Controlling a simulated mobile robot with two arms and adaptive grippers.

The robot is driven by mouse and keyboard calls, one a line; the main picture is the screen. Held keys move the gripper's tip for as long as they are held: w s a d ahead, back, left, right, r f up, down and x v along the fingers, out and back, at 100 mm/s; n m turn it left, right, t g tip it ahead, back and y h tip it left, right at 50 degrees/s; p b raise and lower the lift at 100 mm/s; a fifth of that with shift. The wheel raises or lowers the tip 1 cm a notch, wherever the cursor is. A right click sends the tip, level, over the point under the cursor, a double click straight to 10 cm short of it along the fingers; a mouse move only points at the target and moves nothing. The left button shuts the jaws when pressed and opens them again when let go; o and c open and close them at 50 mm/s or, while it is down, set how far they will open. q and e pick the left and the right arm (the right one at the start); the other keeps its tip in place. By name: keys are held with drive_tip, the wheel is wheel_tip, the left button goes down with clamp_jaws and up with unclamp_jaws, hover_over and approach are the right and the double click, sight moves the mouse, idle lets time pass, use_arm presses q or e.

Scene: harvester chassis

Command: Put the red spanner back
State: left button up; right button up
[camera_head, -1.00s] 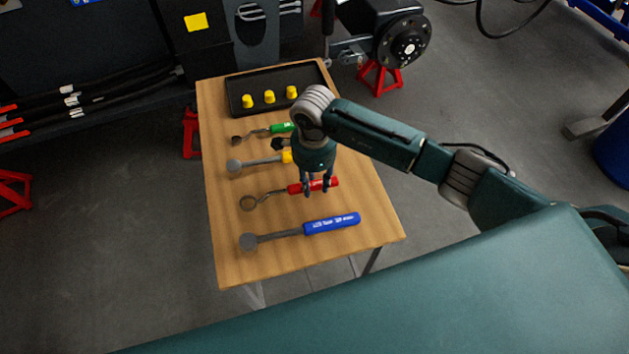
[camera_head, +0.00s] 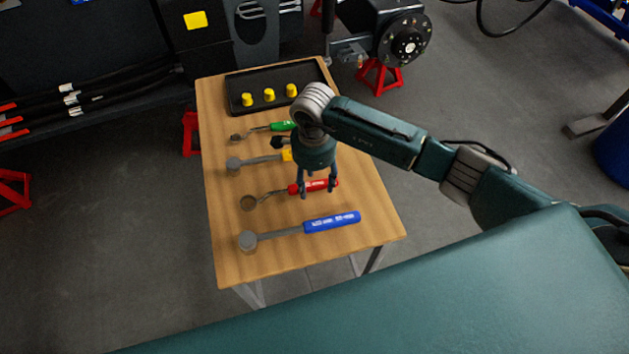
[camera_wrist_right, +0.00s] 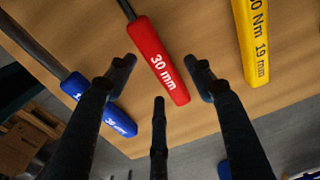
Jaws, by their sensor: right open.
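The red spanner (camera_head: 313,186) lies on the wooden table (camera_head: 230,225), between the yellow-handled and blue-handled tools. Its grey shaft and ring end point left. My right gripper (camera_head: 318,194) is open at its red handle, pointing down. In the right wrist view the red handle (camera_wrist_right: 158,62), marked "30 mm", lies beyond and between the spread fingers of my gripper (camera_wrist_right: 160,80). No finger is clearly touching it. My left gripper is not in view.
The blue-handled tool (camera_head: 332,222) lies nearer me, and the yellow-handled tool (camera_head: 262,161) and green-handled tool (camera_head: 281,126) farther back. A black tray (camera_head: 235,92) with three yellow pieces stands at the table's far end.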

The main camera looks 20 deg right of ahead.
wheel_tip(320, 180, up, 12)
drive_tip(key=shift+f, duration=0.2)
idle(0.5)
